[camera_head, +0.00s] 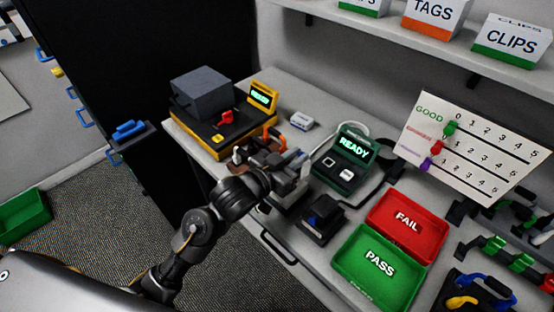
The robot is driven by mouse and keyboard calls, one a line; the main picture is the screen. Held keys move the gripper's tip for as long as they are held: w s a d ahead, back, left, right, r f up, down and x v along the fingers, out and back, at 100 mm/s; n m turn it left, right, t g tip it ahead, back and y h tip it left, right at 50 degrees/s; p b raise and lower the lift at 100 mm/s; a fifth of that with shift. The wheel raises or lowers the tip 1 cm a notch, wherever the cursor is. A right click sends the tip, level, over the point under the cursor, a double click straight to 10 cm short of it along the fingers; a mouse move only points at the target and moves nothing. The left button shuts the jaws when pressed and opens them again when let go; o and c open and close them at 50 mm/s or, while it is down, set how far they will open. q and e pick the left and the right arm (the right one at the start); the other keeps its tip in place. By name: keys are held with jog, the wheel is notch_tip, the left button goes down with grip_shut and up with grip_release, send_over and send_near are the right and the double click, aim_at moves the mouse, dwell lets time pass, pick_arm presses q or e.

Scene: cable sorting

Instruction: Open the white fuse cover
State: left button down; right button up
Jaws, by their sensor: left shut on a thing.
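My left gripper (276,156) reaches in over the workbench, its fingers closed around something. The fingers and wrist hide most of what they hold, and I cannot make out its shape. An orange curved piece (270,134) and a brownish part show right beside the fingers. A small white box (302,121) with a bluish label sits on the bench just beyond the gripper, apart from it. I cannot tell whether this is the white fuse cover, or whether any cover is open. My right gripper is not in view.
A yellow-and-black station (212,134) with a grey block stands behind left. A dark green READY unit (350,158) is right of the gripper, and a black device (320,218) is in front. Red FAIL (440,235) and green PASS (352,288) trays lie at right.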

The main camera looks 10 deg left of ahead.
pick_arm(q)
jog(key=shift+s+a+p, duration=0.25)
jog(key=shift+a+p, duration=0.05)
jog(key=shift+p, duration=0.15)
jog(key=shift+s+f, duration=0.1)
jog(key=shift+f, duration=0.05)
jog(key=shift+s+f, duration=0.1)
jog(key=shift+f, duration=0.1)
jog(key=c, duration=1.8)
grip_release()
jog(key=o, duration=0.4)
jog(key=shift+a+r, duration=0.1)
jog(key=shift+a, duration=0.05)
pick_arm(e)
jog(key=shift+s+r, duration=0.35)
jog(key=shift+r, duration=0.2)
pick_arm(q)
jog(key=v, duration=1)
jog(key=shift+s+a+b, duration=0.15)
jog(key=shift+s+b, duration=0.2)
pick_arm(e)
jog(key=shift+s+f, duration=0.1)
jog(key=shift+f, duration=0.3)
